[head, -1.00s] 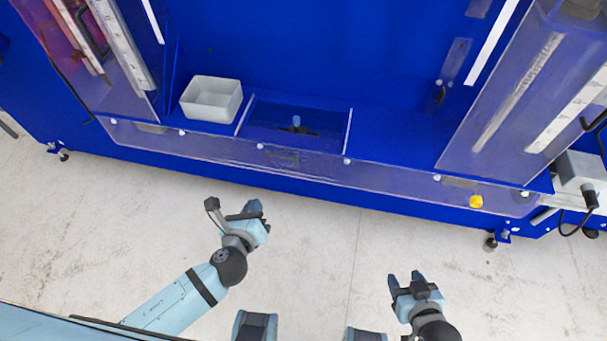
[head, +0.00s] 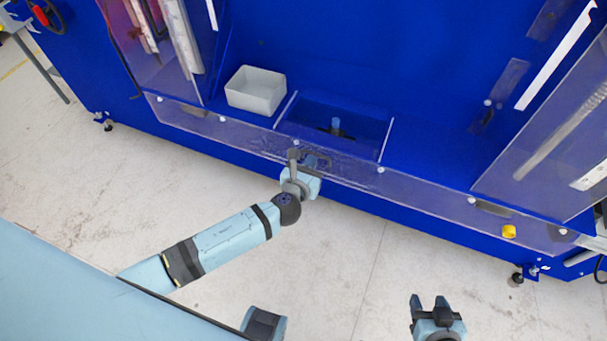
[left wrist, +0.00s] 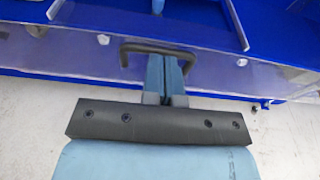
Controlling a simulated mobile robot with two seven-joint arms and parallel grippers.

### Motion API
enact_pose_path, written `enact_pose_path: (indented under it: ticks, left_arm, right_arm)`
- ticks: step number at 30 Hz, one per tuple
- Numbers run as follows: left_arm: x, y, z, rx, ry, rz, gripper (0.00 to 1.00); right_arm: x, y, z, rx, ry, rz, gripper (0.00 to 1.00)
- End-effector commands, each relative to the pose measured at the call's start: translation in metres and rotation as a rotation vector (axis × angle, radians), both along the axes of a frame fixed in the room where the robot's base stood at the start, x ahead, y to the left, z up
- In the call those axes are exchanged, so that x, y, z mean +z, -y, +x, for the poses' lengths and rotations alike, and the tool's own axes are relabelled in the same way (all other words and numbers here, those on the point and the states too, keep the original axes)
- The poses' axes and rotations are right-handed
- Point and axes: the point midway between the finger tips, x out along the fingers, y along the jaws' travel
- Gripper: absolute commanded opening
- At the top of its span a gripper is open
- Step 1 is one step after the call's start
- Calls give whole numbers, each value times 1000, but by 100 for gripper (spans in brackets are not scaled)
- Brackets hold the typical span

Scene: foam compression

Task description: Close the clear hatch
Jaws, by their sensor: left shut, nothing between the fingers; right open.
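The clear hatch (head: 420,187) is a long see-through panel along the lower front of the blue machine, with the open bay above it. Its dark handle (head: 318,154) also shows in the left wrist view (left wrist: 155,45). My left gripper (head: 312,166) is at the handle, shut and empty. In the left wrist view its fingers (left wrist: 166,62) lie within the handle's outline, and the bar crosses at their tips. I cannot tell whether they touch it. My right gripper (head: 430,301) is open and empty above the floor, away from the hatch.
A white bin (head: 256,92) stands on the machine's ledge, left of a recessed tray with a blue-topped peg (head: 336,124). Clear upright panels flank the bay. A yellow knob (head: 509,231) is at the lower right. The floor in front is clear.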

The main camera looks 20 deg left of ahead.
Motion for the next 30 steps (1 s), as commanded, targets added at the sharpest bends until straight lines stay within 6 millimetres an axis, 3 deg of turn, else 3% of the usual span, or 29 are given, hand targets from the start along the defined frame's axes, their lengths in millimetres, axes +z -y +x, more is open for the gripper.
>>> enact_pose_path:
  ticks: [4,17,20,30]
  left_arm:
    - [-2,0,11,1,0,0,0]
    - [-2,1,15,0,0,-1,0]
    - [-2,1,30,0,2,-2,0]
    - [-4,4,123,1,2,0,0]
  right_arm:
    - [0,0,0,0,-1,0,51]
    - [4,-1,1,1,5,4,51]
    - [4,-2,1,1,5,4,51]
    - [-6,-2,0,2,3,4,51]
